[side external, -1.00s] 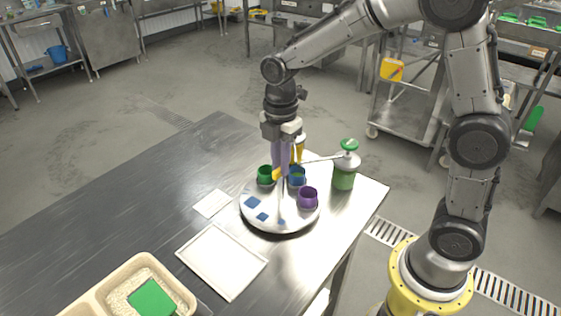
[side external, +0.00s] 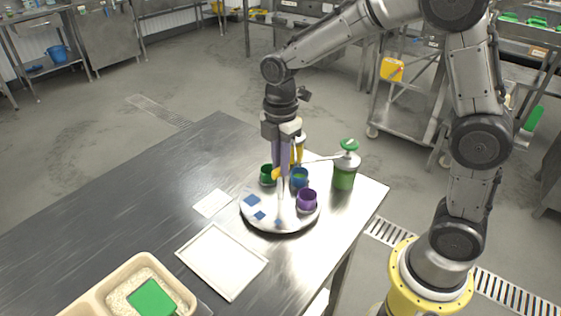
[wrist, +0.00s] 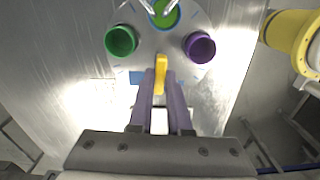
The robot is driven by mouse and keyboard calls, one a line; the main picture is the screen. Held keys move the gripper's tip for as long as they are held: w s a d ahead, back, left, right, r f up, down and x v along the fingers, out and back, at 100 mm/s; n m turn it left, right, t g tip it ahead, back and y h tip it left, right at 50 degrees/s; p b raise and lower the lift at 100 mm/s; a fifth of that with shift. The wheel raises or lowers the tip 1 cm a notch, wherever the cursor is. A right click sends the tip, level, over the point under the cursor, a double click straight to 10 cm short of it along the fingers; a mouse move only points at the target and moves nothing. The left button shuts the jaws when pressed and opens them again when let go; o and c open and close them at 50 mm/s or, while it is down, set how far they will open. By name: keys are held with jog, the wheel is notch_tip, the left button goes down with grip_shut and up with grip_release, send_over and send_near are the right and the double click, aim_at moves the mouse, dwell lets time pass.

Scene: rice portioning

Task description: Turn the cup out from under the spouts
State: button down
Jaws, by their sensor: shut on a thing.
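A round grey turntable (side external: 270,222) stands on the steel table and carries a green cup (side external: 267,175), a blue cup (side external: 300,178) and a purple cup (side external: 307,201). The blue cup has green inside and sits at the spout ends; in the wrist view (wrist: 165,16) two metal spouts reach over it at the top edge. My gripper (side external: 277,172) points down over the turntable, its purple fingers shut on a yellow peg (wrist: 160,74). The peg's foot is hidden. The wrist view also shows the green cup (wrist: 121,41) left of the peg and the purple cup (wrist: 199,47) right.
A green pump bottle (side external: 344,172) stands right of the turntable, with a yellow one (side external: 299,152) behind, partly hidden by my gripper. A white tray (side external: 192,254), a small white square (side external: 212,202) and a beige rice container (side external: 110,296) lie left and front. The left table is clear.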

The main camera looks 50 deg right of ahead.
jog(key=shift+m, duration=6.5)
jog(key=c, duration=0.9)
grip_release()
jog(key=shift+o, duration=0.2)
notch_tip(320, 180, up, 14)
jog(key=shift+f, duration=0.1)
